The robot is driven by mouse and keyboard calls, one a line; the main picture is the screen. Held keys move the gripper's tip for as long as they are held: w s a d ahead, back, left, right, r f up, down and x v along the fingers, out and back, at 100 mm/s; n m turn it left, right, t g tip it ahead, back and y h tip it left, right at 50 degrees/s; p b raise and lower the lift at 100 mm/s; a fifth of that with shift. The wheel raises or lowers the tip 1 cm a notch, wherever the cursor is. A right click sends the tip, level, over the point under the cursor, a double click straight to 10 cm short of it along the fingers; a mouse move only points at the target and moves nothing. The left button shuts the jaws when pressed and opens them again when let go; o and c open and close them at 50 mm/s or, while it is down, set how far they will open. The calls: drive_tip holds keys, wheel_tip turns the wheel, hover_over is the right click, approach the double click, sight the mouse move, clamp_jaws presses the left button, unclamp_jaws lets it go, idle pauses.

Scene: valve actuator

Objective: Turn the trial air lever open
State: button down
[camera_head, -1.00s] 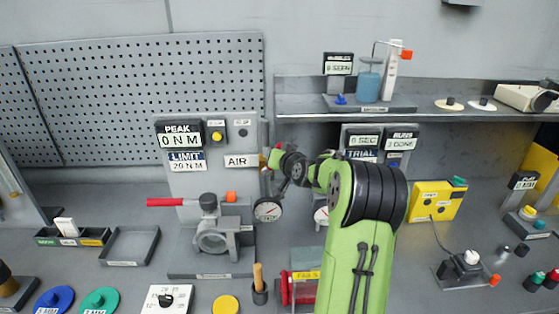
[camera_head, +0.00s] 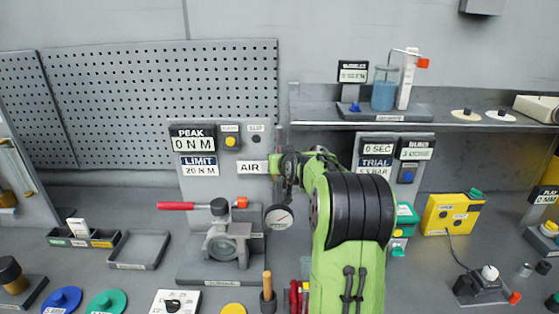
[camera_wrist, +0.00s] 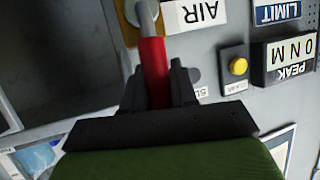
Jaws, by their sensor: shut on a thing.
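The air lever (camera_wrist: 152,70) has a red grip and a bare metal shank that meets a brass-coloured fitting (camera_wrist: 133,14) in the wrist view. My gripper (camera_wrist: 158,82) is shut on the red grip, with a dark finger on each side. The AIR label (camera_wrist: 195,12) is beside the lever; this view is turned upside down. In the head view my gripper (camera_head: 285,168) is just right of the AIR label (camera_head: 253,167), and my arm hides most of the lever. The trial panel (camera_head: 376,163) stands behind my arm to the right.
A round gauge (camera_head: 278,217) hangs below the gripper. The valve stand (camera_head: 223,242) with a red-handled bar (camera_head: 176,206) is at left. A green box (camera_head: 404,215) and yellow box (camera_head: 453,213) are at right. A shelf (camera_head: 460,124) runs above.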

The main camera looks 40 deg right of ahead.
drive_tip(key=shift+f, duration=0.1)
drive_tip(key=c, duration=1)
unclamp_jaws()
drive_tip(key=b+v, duration=0.2)
drive_tip(key=v, duration=1.3)
drive_tip(key=shift+s+a+r, duration=0.1)
drive_tip(key=shift+s+r, duration=0.15)
drive_tip(key=shift+s, duration=0.05)
